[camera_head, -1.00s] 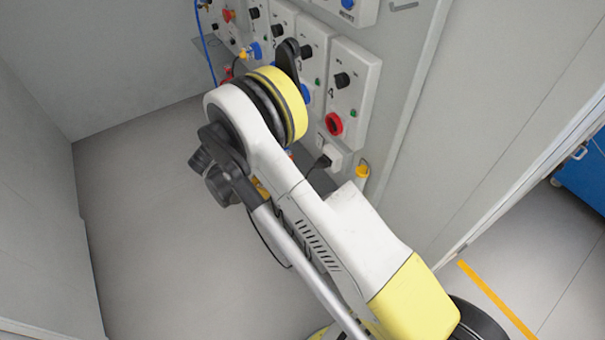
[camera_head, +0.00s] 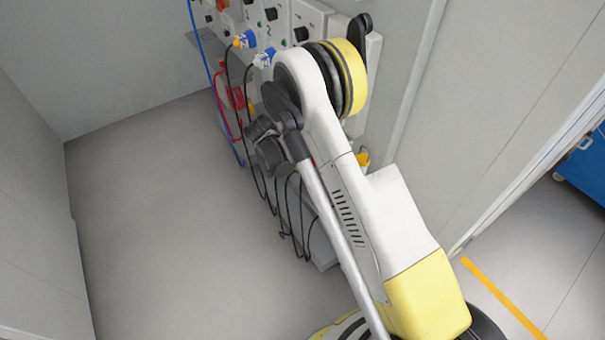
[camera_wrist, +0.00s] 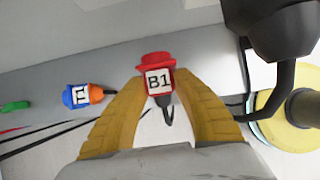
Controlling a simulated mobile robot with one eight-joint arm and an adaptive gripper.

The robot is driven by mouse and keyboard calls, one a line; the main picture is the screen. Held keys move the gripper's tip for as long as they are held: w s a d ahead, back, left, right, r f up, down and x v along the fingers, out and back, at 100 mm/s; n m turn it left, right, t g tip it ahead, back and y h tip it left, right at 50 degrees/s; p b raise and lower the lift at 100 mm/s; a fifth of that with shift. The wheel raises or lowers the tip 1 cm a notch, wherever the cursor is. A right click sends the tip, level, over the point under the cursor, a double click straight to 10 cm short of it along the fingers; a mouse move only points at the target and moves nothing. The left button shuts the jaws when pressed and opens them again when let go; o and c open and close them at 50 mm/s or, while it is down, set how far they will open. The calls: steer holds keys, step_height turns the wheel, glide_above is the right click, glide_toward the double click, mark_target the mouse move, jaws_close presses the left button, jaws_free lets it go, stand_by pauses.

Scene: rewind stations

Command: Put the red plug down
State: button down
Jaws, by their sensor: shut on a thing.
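The red plug (camera_wrist: 157,66) has a white label reading "B1" and a black cable below it. In the wrist view it sits between the two yellow fingers of my gripper (camera_wrist: 158,82), which are shut on it. Just behind it is a grey surface; I cannot tell whether the plug touches it. In the head view my arm covers the gripper and the plug.
A blue and orange plug (camera_wrist: 82,95) lies left of the red plug in the wrist view, with a green piece (camera_wrist: 15,106) farther left. In the head view, a wall panel (camera_head: 297,22) carries knobs and plugs. Black cables (camera_head: 290,215) hang below it; floor to the left is clear.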

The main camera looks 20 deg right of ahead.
step_height(320, 180, down, 4)
steer(key=shift+r+b, duration=0.15)
steer(key=shift+b, duration=0.8)
steer(key=shift+w+d, duration=0.1)
steer(key=shift+d, duration=0.05)
steer(key=shift+r, duration=0.1)
steer(key=c, duration=1.1)
jaws_free()
